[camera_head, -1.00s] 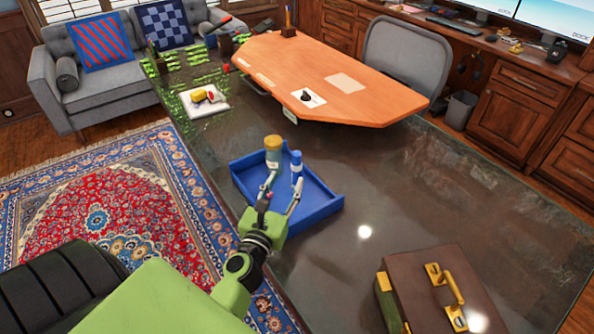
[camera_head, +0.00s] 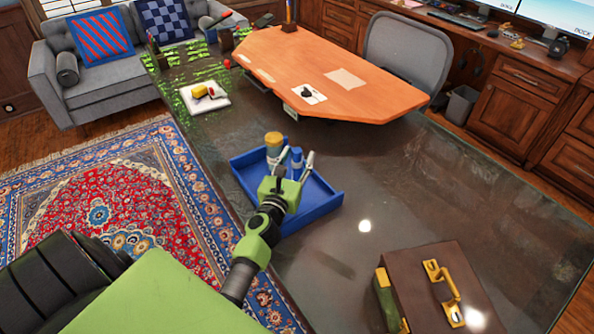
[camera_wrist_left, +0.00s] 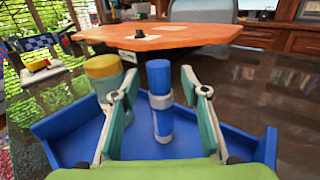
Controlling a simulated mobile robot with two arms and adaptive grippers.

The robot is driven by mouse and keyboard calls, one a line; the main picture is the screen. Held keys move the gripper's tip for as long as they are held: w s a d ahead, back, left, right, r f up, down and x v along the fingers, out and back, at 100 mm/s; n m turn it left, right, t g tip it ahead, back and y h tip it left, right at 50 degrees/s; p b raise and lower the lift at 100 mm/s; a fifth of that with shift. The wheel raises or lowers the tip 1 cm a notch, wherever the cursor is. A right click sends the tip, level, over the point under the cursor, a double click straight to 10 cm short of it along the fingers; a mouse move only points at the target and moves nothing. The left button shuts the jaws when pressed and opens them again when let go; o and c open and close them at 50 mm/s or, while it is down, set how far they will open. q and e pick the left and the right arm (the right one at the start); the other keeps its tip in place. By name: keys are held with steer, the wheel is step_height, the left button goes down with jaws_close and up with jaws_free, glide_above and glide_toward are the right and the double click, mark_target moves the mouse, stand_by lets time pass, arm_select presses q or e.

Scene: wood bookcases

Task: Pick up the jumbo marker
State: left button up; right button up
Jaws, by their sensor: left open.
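The jumbo marker (camera_wrist_left: 160,110) is a thick blue cylinder with a pale grey band. It stands upright in a blue tray (camera_wrist_left: 80,125). In the wrist view it stands between the two fingers of my left gripper (camera_wrist_left: 160,120), with gaps on both sides, toward their tips. In the head view the marker (camera_head: 296,160) shows beside the right finger, and my left gripper (camera_head: 290,168) reaches over the blue tray (camera_head: 322,203). The gripper is open and empty. My right gripper is not in view.
A jar with a yellow lid (camera_head: 274,142) stands in the tray left of the marker, close to the left finger. A brown briefcase (camera_head: 410,275) lies on the dark table at the lower right. An orange desk board (camera_head: 300,65) is beyond the tray. The table right of the tray is clear.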

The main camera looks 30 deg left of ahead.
arm_select(q)
jaws_close()
steer(key=shift+r, duration=0.1)
